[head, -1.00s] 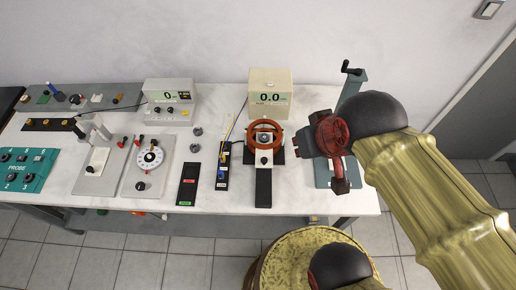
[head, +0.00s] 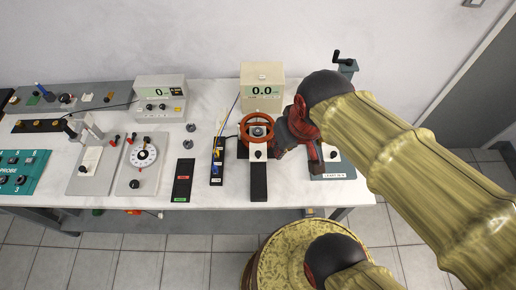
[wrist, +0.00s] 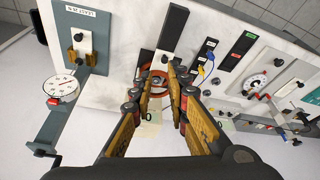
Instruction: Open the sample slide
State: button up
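The sample slide appears to be the white plate with a black knob (head: 257,154), in front of an orange ring (head: 244,137) and at the back end of a black track (head: 258,182). In the wrist view the track (wrist: 177,22) runs up from the ring, and the white plate (wrist: 164,60) shows beyond my fingertips. My gripper (head: 289,138) is just right of the ring in the head view. In the wrist view its fingers (wrist: 160,76) are apart with nothing held between them. I cannot tell its exact height above the knob.
A display box reading 0.0 (head: 262,88) stands behind the ring. A black strip with blue and yellow plugs (head: 217,160) lies left of the track. A grey-green crank stand with a dial (wrist: 60,88) is close on the other side. A round drum (head: 310,262) stands in front of the table.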

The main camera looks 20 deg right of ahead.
jog(key=o, duration=0.5)
jog(key=w+f+m+g, duration=0.1)
jog(key=w+f, duration=0.2)
jog(key=f, duration=0.2)
jog(key=w+f+m+g+b, duration=0.1)
jog(key=w+f+m, duration=0.1)
jog(key=f, duration=0.3)
jog(key=w+a+f+m+g, duration=0.1)
jog(key=w+f+g, duration=0.1)
jog(key=w+f, duration=0.2)
jog(key=shift+w+a+f+m, duration=0.1)
jog(key=shift+f+m, duration=0.3)
jog(key=shift+f, duration=0.2)
jog(key=m, duration=0.6)
send_over(258, 153)
jog(key=f, duration=0.3)
jog(key=shift+s, duration=0.2)
jog(key=shift+w+r+m, duration=0.2)
jog(key=shift+r+m, duration=0.05)
jog(key=shift+m, duration=0.15)
jog(key=shift+f+m, duration=0.15)
jog(key=shift+m, duration=0.45)
notch_tip(258, 153, down, 8)
jog(key=b, duration=0.2)
jog(key=shift+r+b, duration=0.2)
jog(key=shift+b, duration=0.1)
jog(key=shift+c, duration=1)
jog(key=c, duration=0.8)
